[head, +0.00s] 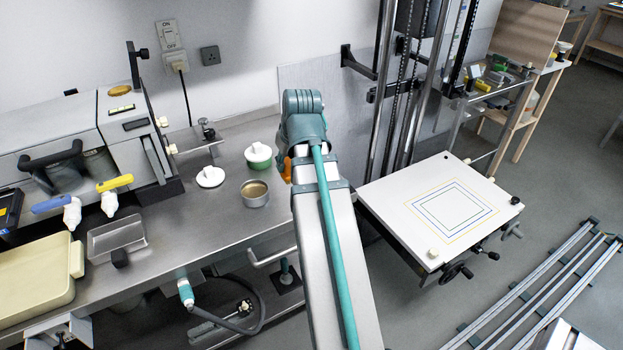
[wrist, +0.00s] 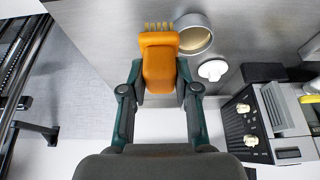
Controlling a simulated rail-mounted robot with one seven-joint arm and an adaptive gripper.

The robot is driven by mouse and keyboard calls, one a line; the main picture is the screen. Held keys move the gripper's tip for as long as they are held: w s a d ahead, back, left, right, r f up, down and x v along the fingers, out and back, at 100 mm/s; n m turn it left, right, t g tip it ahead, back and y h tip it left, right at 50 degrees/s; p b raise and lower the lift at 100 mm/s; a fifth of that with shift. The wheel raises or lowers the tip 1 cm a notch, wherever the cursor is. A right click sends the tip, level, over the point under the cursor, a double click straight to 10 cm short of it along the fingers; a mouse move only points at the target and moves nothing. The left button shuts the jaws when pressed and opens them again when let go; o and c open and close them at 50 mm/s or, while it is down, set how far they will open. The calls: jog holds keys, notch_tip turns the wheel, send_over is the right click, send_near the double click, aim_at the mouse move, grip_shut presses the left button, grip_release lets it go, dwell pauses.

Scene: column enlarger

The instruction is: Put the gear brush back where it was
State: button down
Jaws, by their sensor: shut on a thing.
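The gear brush (wrist: 159,62) has an orange handle and a row of tan bristles. In the wrist view my gripper (wrist: 160,78) is shut on the handle, with one finger on each side, and the bristles point away from the palm. In the head view only a sliver of the orange brush (head: 287,170) shows beside my arm, over the right part of the steel bench (head: 225,222). My arm hides the gripper there. I cannot tell whether the brush touches the bench.
A round open tin (head: 255,193) stands close left of the brush, with a white knobbed lid (head: 211,176) and a green-and-white pot (head: 258,156) nearby. The enlarger's white baseboard (head: 440,208) and column rails (head: 398,90) are to the right. Bare bench lies in front of the tin.

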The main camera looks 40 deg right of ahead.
jog(key=shift+w+d+f+p, duration=0.65)
jog(key=shift+w+d+f, duration=0.75)
jog(key=shift+d+f, duration=0.35)
jog(key=shift+w+d+f+p, duration=0.7)
jog(key=shift+w+d+f, duration=0.8)
jog(key=shift+d, duration=0.5)
jog(key=shift+w+d+f+p, duration=0.65)
jog(key=shift+w+d+f, duration=0.6)
jog(key=shift+d+f, duration=0.55)
jog(key=shift+f, duration=1.5)
jog(key=shift+f, duration=0.15)
jog(key=c, duration=0.9)
grip_release()
jog(key=shift+o, duration=0.2)
